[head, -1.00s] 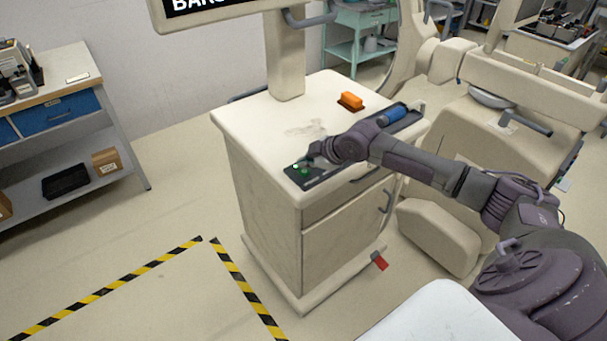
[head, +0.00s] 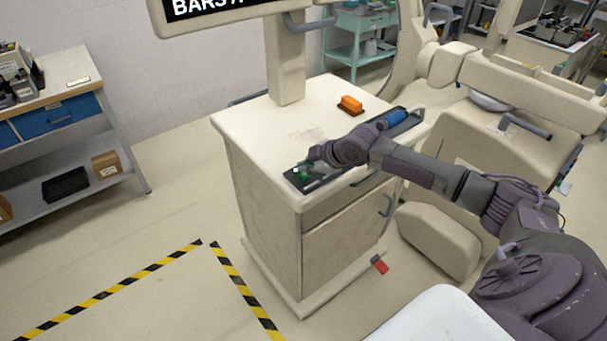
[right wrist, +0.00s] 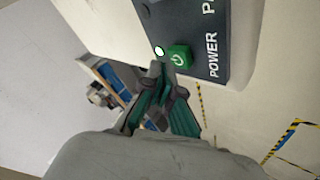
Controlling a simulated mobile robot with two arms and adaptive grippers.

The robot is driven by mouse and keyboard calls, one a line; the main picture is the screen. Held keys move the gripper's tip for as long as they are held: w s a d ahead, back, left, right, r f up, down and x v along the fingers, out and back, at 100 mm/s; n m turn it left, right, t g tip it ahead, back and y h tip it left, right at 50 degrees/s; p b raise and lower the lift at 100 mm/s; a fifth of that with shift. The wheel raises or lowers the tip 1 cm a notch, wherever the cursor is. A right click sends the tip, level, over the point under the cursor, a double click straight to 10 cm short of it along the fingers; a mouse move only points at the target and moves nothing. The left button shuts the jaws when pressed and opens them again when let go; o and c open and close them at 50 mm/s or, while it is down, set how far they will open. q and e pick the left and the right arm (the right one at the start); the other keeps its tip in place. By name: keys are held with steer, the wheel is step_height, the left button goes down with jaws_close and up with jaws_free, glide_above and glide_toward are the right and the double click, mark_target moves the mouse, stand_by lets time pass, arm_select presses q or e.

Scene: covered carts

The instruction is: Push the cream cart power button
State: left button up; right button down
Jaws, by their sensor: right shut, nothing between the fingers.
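The cream cart (head: 255,130) stands in the middle of the head view. A dark control panel (head: 318,184) lies along its top front edge. The green power button (right wrist: 180,54) has a white power symbol, and the word POWER is printed beside it. The button also shows small in the head view (head: 303,175). My right gripper (right wrist: 164,76) is shut and empty, with its fingertips at the button's edge. They look touching or nearly so; I cannot tell whether the button is pressed in. My left gripper is not in view.
A small white light (right wrist: 159,51) is beside the button. A post with a sign rises at the cart's back. A larger cream machine (head: 510,140) stands to the right. Striped tape marks the floor at left.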

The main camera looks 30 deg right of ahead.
mark_target(305, 176)
steer(key=shift+f, duration=0.15)
steer(key=shift+f, duration=0.55)
stand_by(0.6)
steer(key=shift+r+p, duration=0.65)
steer(key=shift+p, duration=0.05)
step_height(305, 176, up, 6)
steer(key=p, duration=0.6)
steer(key=shift+r, duration=0.1)
stand_by(0.3)
